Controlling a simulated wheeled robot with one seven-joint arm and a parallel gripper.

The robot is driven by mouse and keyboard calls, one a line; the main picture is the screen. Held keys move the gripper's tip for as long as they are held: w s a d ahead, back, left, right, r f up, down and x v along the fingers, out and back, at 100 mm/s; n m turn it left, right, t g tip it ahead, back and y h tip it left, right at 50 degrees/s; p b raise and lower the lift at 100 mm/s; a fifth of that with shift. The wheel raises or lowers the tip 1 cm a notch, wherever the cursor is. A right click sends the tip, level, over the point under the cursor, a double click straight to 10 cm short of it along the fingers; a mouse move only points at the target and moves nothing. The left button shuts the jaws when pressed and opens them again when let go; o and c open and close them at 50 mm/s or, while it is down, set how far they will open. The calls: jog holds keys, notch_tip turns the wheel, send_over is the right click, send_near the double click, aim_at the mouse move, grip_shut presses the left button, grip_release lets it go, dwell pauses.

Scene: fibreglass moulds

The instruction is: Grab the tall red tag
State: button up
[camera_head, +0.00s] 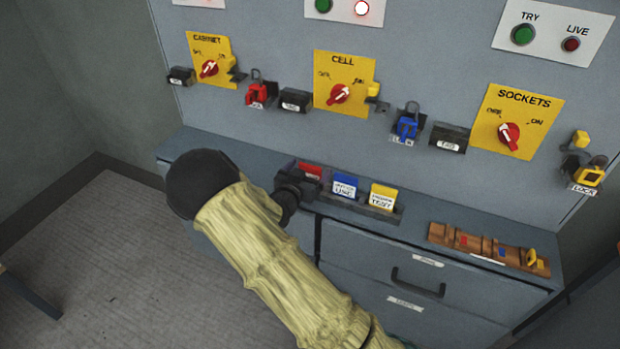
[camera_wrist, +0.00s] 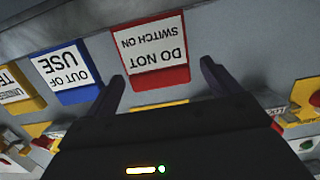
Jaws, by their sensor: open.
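The red tag (camera_head: 311,170) stands in a dark holder on the cabinet top, leftmost of three in the head view. In the wrist view the red tag (camera_wrist: 157,48) reads "DO NOT SWITCH ON", upside down. My gripper (camera_head: 296,186) is beside it, partly hiding its lower part in the head view. In the wrist view my gripper (camera_wrist: 163,82) is open, its two fingers pointing toward the red tag, one on each side of its near edge. I cannot tell whether they touch it. Nothing is held.
A blue tag (camera_head: 344,186) and a yellow tag (camera_head: 382,196) stand right of the red one in the same holder (camera_head: 396,214). A wooden rack (camera_head: 468,241) lies further right. The upright panel (camera_head: 430,85) behind carries switches and padlocks.

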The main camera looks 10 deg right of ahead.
jog(key=shift+w+d+f, duration=0.15)
jog(key=shift+w+d, duration=0.25)
jog(key=shift+w, duration=0.15)
jog(key=shift+c, duration=0.2)
jog(key=c, duration=1)
